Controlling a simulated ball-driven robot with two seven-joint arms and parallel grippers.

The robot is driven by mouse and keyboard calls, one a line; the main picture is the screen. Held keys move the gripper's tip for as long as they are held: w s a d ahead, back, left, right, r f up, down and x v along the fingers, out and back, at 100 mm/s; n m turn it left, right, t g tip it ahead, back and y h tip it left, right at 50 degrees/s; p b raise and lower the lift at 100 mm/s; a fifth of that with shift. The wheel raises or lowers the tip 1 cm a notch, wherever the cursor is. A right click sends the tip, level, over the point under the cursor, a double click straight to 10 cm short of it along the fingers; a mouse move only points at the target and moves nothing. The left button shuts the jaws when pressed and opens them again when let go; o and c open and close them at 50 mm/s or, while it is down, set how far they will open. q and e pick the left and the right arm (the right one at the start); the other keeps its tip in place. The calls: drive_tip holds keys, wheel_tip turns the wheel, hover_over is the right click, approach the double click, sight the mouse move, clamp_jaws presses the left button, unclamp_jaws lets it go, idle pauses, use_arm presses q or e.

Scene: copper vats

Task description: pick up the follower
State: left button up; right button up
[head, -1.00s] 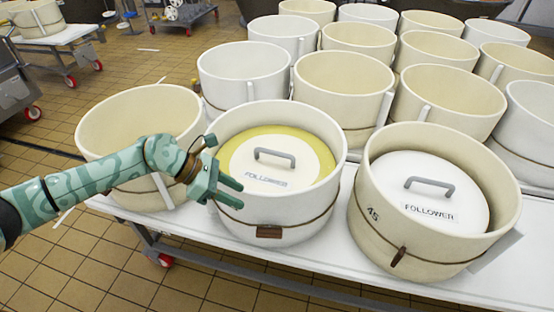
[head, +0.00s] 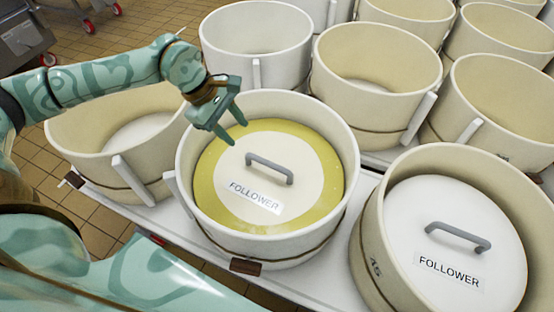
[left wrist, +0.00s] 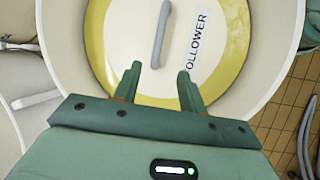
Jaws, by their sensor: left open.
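A round follower (head: 232,182) with a yellow rim, a cream middle, a "FOLLOWER" label and a grey bar handle (head: 270,167) lies inside a white vat (head: 350,165). A second follower (head: 440,215), white with a grey handle (head: 458,236), lies in the cream vat at right. My left gripper (head: 237,134) is open and empty over the far left part of the yellow-rimmed follower, apart from its handle. In the left wrist view the handle (left wrist: 161,35) stands beyond the two fingertips (left wrist: 160,72), roughly between their lines. My right gripper is not in view.
An open cream vat (head: 75,130) stands at left. Several open, empty-looking vats (head: 375,75) crowd the white table behind. The vat walls rise around both followers. Tiled floor (head: 95,215) shows at left.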

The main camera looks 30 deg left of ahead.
use_arm(q)
drive_tip(key=b, duration=0.2)
approach(266, 162)
drive_tip(key=f, duration=0.2)
drive_tip(key=x, duration=0.4)
drive_tip(key=shift+w+a+b, duration=0.1)
drive_tip(key=shift+b, duration=0.25)
drive_tip(key=shift+f, duration=0.15)
drive_tip(key=x, duration=0.1)
drive_tip(key=b+x, duration=0.1)
drive_tip(key=x, duration=0.1)
drive_tip(key=d+b+x, duration=0.1)
drive_tip(key=x, duration=0.1)
drive_tip(key=shift+w+d, duration=0.1)
drive_tip(key=shift+w, duration=0.1)
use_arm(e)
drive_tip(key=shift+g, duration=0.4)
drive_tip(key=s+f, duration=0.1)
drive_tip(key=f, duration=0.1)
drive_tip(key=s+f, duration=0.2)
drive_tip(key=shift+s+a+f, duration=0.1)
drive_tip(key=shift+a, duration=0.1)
use_arm(q)
clamp_jaws()
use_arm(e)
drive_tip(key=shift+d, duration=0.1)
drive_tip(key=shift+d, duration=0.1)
